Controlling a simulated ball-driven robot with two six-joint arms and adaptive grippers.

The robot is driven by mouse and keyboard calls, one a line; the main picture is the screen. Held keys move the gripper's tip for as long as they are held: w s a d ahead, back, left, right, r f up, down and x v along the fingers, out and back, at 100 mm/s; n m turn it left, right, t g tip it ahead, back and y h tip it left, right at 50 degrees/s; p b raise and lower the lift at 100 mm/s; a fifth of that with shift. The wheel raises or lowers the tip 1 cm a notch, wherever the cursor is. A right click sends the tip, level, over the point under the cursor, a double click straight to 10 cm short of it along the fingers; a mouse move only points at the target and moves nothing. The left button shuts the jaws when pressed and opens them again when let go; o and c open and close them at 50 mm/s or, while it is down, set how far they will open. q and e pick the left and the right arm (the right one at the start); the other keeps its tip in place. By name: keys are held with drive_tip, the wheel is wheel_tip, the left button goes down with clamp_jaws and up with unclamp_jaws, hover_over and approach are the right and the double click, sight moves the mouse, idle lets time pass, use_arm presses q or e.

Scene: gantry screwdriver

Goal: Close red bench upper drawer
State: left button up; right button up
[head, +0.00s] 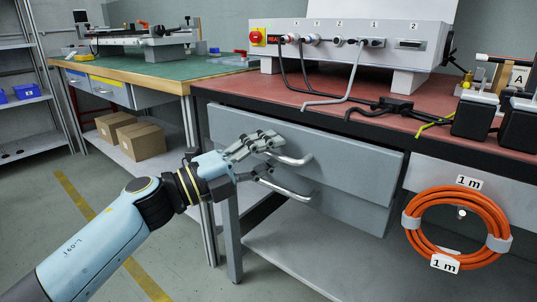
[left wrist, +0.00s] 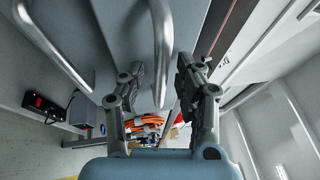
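The red bench (head: 300,82) has a grey upper drawer (head: 345,160) with a bar handle (head: 292,159). Its front looks slightly forward of the lower drawer front, but how far out it stands is hard to tell. My left gripper (head: 270,154) is open at the upper handle, one finger above it and one below. In the left wrist view the upper handle (left wrist: 161,45) runs between the spread fingers of my left gripper (left wrist: 160,80), with no clear contact. My right gripper is not in view.
The lower drawer (head: 350,215) has its own handle (head: 288,190), close below my lower finger. An orange cable coil (head: 412,230) hangs right of the drawers. A connector box (head: 345,40) and cables stand on the bench. A green-topped bench (head: 170,68) stands behind left.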

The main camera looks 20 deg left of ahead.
use_arm(q)
drive_tip(key=shift+c, duration=0.2)
clamp_jaws()
idle(0.3)
